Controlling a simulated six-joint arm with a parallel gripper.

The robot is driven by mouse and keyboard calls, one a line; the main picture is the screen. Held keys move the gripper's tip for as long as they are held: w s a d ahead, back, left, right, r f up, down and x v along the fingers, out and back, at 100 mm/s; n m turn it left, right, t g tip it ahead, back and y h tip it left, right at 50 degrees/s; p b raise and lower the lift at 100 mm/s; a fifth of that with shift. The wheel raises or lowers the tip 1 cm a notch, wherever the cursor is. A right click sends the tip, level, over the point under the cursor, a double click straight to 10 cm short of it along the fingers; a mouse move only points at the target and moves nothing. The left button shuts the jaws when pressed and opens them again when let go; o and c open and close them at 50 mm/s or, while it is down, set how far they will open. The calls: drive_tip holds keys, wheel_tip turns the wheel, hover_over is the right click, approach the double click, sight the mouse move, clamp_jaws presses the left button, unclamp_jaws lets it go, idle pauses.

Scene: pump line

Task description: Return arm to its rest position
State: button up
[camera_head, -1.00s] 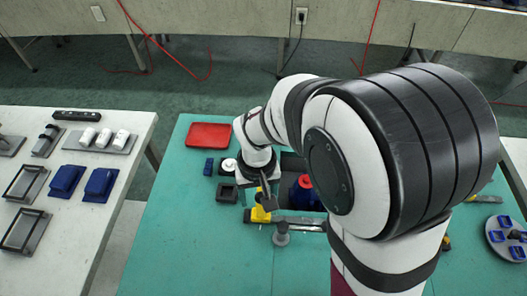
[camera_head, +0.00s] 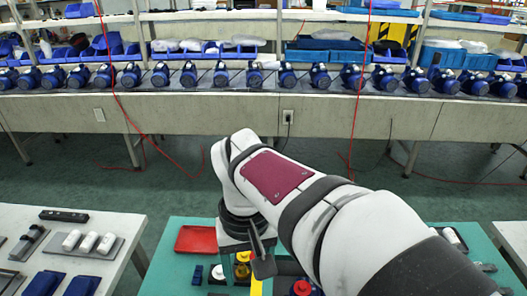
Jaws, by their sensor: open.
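My arm (camera_head: 345,215) reaches from the lower right toward the middle of the head view, its white links bent down at a dark wrist (camera_head: 240,225). My gripper (camera_head: 261,258) hangs below the wrist over the green table (camera_head: 180,283), with dark fingers apart and nothing seen between them. Yellow parts (camera_head: 242,270) lie just beside and below it; I cannot tell whether the fingers touch them.
A red tray (camera_head: 196,240) lies at the green table's back left. A white table (camera_head: 110,230) at left holds white cylinders and blue parts. A long bench (camera_head: 210,117) with a row of blue pumps stands behind, across open floor (camera_head: 170,185).

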drive_tip(key=shift+r, duration=0.1)
drive_tip(key=s+d+f+m+y, duration=0.1)
drive_tip(key=s+d+m, duration=0.3)
drive_tip(key=s, duration=0.4)
drive_tip(key=s+d+f+m, duration=0.3)
drive_tip(key=s+d+m, duration=0.1)
drive_tip(key=s+d, duration=0.2)
drive_tip(key=shift+s+d+f+m+y, duration=0.3)
drive_tip(key=shift+s+f+y, duration=0.1)
drive_tip(key=shift+s, duration=0.5)
idle(0.4)
